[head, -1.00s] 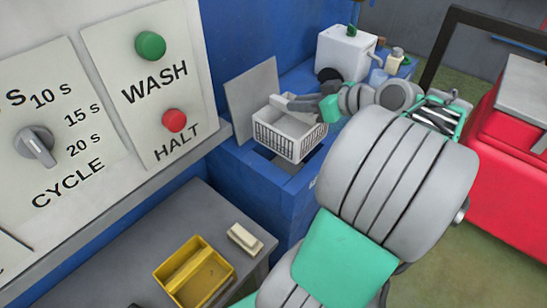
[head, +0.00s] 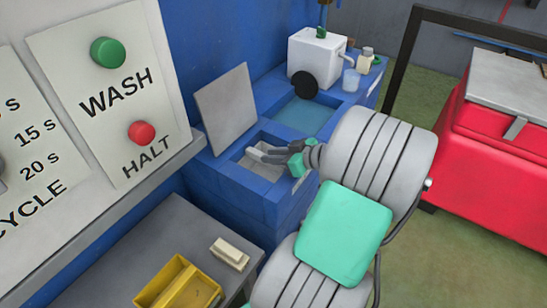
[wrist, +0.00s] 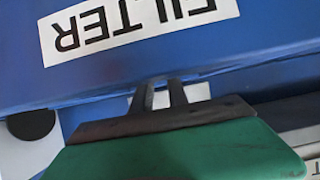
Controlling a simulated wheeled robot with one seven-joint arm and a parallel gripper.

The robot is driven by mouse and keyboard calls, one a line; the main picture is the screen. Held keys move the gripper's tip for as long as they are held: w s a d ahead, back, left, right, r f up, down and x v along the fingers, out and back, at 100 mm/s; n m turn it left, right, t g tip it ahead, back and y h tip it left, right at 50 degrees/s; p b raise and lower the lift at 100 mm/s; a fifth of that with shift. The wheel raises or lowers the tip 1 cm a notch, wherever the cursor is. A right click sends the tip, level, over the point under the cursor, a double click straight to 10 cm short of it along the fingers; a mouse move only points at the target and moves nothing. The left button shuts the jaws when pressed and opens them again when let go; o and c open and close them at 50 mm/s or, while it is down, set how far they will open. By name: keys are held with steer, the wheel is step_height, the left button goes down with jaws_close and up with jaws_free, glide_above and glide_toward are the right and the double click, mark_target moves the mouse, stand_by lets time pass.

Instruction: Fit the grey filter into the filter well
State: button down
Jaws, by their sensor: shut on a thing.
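The grey filter (head: 262,170), a basket with slotted sides in the earlier view, is now down inside the filter well (head: 240,172) in the head view. Its upper part shows below the well's blue rim; whether it rests on the bottom is hidden. My gripper (head: 262,151) is shut on the filter and reaches into the well from the right. In the wrist view my gripper (wrist: 160,88) has its two dark fingers close together, beside a blue face with an upside-down FILTER label (wrist: 135,25). A small pale patch behind the fingers is unclear.
A grey lid panel (head: 225,108) stands raised behind the well. A water-filled basin (head: 303,114) lies beyond it, with a white box (head: 316,58) behind. A control panel (head: 105,90) is at left; a yellow tray (head: 180,287) and a pale block (head: 230,253) sit on the grey bench.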

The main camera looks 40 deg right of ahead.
steer(key=c, duration=1.3)
jaws_free()
steer(key=p+v, duration=0.1)
steer(key=v, duration=1.1)
